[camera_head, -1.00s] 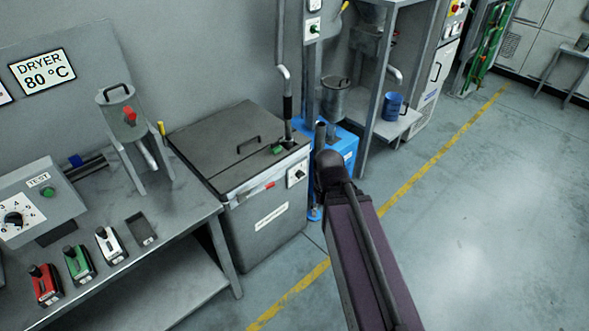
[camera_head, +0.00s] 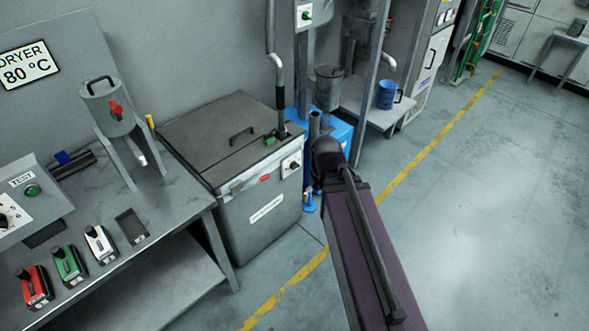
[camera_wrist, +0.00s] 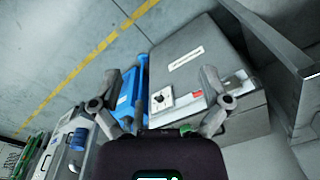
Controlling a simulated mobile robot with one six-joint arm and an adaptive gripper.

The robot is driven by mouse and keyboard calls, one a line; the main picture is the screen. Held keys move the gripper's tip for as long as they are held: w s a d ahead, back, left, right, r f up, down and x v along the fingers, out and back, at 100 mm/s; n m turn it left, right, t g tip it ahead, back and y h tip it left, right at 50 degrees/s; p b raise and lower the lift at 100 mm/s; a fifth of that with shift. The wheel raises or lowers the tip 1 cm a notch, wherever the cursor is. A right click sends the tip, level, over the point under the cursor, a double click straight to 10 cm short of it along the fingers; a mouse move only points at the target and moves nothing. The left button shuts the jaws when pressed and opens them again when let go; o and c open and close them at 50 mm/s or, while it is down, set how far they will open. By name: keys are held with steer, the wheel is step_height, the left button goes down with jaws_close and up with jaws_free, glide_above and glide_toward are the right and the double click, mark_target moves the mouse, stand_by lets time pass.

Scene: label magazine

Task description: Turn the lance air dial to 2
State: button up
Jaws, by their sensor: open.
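A grey lidded chest (camera_head: 262,205) stands on the floor past the workbench's end. A white plate with a small dark dial (camera_head: 291,165) is at the right end of its front; I take this for the lance air dial. It also shows in the wrist view (camera_wrist: 162,98), but its setting is too small to read. My gripper (camera_wrist: 158,80) is open and empty, its two fingers spread on either side of the dial in that view, apart from it. In the head view my arm hides the gripper.
A bench (camera_head: 190,195) at left carries a numbered dial box (camera_head: 15,215) and red, green and white handled units.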

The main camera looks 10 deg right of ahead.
steer(key=w+a+f+n+t+y+b, duration=0.2)
steer(key=w+f+n+t+y+b, duration=0.15)
steer(key=w+f+b, duration=0.85)
steer(key=n+t+y+b, duration=0.3)
steer(key=t+y+b, duration=0.6)
steer(key=b, duration=3)
glide_toward(297, 167)
steer(key=shift+s+d+t+h, duration=0.15)
steer(key=shift+s+t+h, duration=0.4)
steer(key=shift+s, duration=0.35)
steer(key=shift+s+d+t+h, duration=0.15)
steer(key=shift+s+t+h, duration=0.35)
steer(key=shift+s, duration=0.45)
steer(key=shift+w, duration=0.1)
steer(key=x, duration=1.3)
steer(key=shift+w+a+f, duration=0.15)
steer(key=shift+w+a, duration=0.1)
